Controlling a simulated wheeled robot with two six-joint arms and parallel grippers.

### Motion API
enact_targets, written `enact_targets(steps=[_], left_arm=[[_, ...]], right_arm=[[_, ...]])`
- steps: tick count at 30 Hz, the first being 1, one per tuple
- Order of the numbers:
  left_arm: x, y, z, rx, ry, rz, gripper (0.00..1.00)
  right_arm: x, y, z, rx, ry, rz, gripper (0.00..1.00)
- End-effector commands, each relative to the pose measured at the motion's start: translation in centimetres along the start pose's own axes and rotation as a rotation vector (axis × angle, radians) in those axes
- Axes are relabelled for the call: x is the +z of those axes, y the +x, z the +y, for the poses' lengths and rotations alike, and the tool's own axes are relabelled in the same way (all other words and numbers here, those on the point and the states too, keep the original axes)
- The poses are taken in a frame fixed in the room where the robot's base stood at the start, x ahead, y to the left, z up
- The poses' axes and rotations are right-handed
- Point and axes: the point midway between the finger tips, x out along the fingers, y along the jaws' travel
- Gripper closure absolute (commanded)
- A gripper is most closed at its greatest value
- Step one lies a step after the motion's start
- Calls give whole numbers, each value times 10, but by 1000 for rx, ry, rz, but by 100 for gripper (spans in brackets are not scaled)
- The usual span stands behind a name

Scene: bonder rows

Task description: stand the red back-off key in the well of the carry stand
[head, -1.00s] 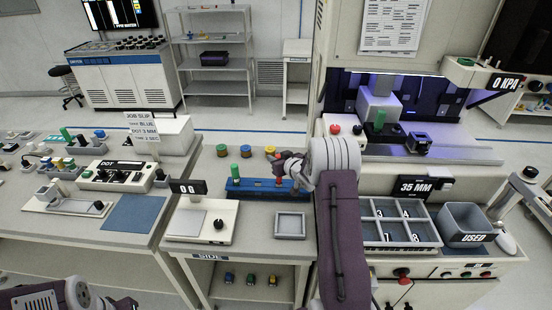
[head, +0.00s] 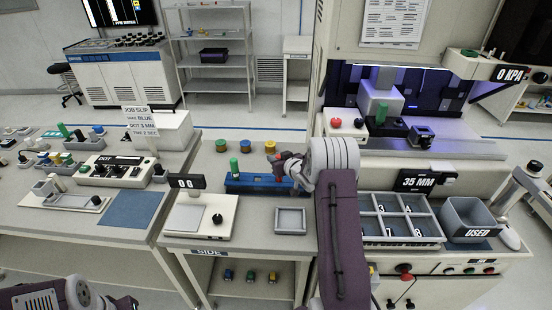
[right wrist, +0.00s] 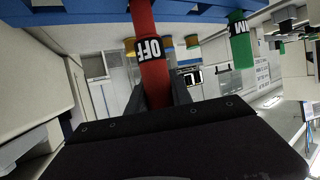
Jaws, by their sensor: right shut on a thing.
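The red back-off key (right wrist: 148,45), with a black OFF label, is held in my right gripper (right wrist: 158,95), whose jaws are shut on it. In the head view my right gripper (head: 284,166) is over the right part of the blue carry stand (head: 245,187), with a little red showing at the jaws. In the right wrist view the key's far end meets the blue stand (right wrist: 90,15); I cannot tell if it is inside the well. A green key (head: 234,168) stands upright at the stand's left. My left gripper (head: 126,304) is at the bottom left edge, partly cut off.
Yellow and green-topped round pieces (head: 220,146) are behind the stand. A scale (head: 200,215) is front left and an empty grey tray (head: 290,220) is in front. A compartment box (head: 405,242) and a USED bin (head: 468,218) are to the right.

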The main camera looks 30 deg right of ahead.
Motion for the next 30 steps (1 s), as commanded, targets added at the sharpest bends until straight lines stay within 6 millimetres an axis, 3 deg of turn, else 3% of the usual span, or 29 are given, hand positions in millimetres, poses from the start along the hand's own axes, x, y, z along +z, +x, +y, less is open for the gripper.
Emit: enact_targets(steps=[19, 30], left_arm=[[2, 16, 0, 0, 0, 0, 45], [2, 16, 0, 0, 0, 0, 45]], right_arm=[[19, 8, 0, 0, -1, 1, 100], [19, 8, 0, 0, 0, 1, 100]])
